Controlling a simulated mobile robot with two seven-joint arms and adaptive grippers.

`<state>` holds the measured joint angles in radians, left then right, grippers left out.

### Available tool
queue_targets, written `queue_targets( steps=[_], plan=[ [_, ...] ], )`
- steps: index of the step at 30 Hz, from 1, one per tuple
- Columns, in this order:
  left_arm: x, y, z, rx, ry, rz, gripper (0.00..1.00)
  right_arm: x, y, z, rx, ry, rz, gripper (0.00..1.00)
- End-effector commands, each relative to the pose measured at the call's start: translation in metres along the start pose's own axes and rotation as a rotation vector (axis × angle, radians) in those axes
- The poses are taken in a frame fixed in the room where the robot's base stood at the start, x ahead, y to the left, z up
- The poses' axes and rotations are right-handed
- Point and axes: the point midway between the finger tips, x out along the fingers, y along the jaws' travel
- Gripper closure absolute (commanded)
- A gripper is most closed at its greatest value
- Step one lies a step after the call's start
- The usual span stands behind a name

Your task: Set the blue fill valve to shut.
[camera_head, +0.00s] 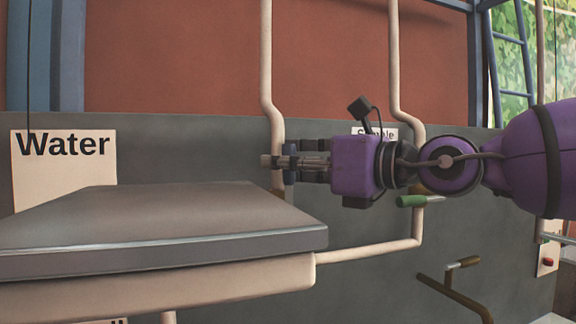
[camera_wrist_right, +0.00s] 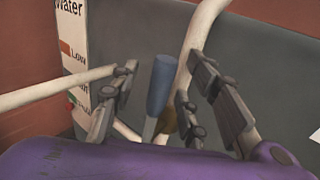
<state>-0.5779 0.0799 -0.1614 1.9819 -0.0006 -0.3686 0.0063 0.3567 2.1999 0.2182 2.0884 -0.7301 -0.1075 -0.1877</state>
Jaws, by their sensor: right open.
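The blue fill valve shows in the right wrist view as a blue handle (camera_wrist_right: 160,85) on a pale stem, beside a pale vertical pipe (camera_wrist_right: 190,62). My right gripper (camera_wrist_right: 158,76) is open, with its fingers on both sides of the handle. I cannot tell whether any finger touches it. In the head view my right gripper (camera_head: 275,162) reaches left in front of the pale pipe (camera_head: 267,75) and mostly hides the valve there. My left gripper is not in view.
A grey-topped tank (camera_head: 165,235) stands below and left of the right gripper. A "Water" sign (camera_head: 62,170) hangs behind it. A green handle (camera_head: 410,201) sits on another pipe below my right wrist. A brown pipe with a handle (camera_head: 455,285) is lower right.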

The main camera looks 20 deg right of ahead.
Motion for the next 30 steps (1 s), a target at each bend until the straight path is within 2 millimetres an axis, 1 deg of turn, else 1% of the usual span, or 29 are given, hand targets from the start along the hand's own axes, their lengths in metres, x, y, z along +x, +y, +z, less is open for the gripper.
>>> queue_targets(
  steps=[2, 3, 12, 23, 30],
  plan=[
    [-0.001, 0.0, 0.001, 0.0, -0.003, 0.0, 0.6, 0.0, 0.0, 0.001, 0.0, -0.001, 0.0, 0.58],
    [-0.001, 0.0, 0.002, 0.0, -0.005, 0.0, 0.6, 0.0, 0.0, 0.001, 0.0, -0.001, 0.0, 0.61],
    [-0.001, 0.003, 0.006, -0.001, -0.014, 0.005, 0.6, -0.001, 0.0, 0.0, 0.0, 0.0, 0.0, 1.0],
    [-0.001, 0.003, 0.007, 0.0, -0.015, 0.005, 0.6, -0.001, -0.001, -0.001, 0.007, -0.003, 0.0, 1.0],
    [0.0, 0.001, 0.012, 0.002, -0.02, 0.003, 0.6, -0.004, -0.007, -0.002, 0.074, -0.046, 0.0, 1.0]
  ],
)
